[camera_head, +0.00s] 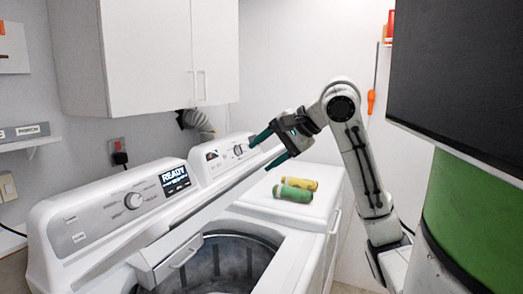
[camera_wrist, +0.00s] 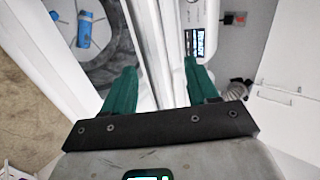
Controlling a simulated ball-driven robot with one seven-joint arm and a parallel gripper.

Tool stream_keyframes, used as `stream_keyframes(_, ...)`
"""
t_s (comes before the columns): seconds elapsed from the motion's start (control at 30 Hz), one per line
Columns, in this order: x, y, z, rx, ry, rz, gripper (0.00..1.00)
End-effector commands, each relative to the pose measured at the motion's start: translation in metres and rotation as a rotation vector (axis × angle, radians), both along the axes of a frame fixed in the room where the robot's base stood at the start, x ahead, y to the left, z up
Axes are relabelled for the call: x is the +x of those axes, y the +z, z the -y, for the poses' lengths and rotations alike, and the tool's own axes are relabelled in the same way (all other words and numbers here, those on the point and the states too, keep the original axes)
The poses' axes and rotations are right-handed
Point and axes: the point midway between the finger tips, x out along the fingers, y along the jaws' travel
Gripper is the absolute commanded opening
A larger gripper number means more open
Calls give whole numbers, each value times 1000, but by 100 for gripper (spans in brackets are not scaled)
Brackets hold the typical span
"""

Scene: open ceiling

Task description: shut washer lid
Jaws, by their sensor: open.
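The white washer (camera_head: 110,215) stands at the left with its drum opening (camera_head: 225,262) uncovered. Its lid (camera_head: 215,208) is raised and seen nearly edge-on in the head view, slanting up to the right in front of the control panel. My gripper (camera_head: 268,150) is open at the lid's far right end. In the wrist view the lid's white edge (camera_wrist: 152,50) runs between the two green fingers of my gripper (camera_wrist: 162,85), one on each side; I cannot tell whether they touch it. The dark drum (camera_wrist: 105,60) shows to the left there.
A blue object (camera_wrist: 84,28) shows in the drum area in the wrist view. White cabinets (camera_head: 160,50) hang above the washer. A dark panel (camera_head: 460,75) blocks the upper right.

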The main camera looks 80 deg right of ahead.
Motion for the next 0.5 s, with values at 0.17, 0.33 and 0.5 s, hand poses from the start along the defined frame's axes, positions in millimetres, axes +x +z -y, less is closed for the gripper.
stream_keyframes(0.17,-9,10,-2,1,-1,1,58)
stream_keyframes(0.33,-17,17,-4,1,-2,1,58)
stream_keyframes(0.5,-25,23,-6,3,-1,2,58)
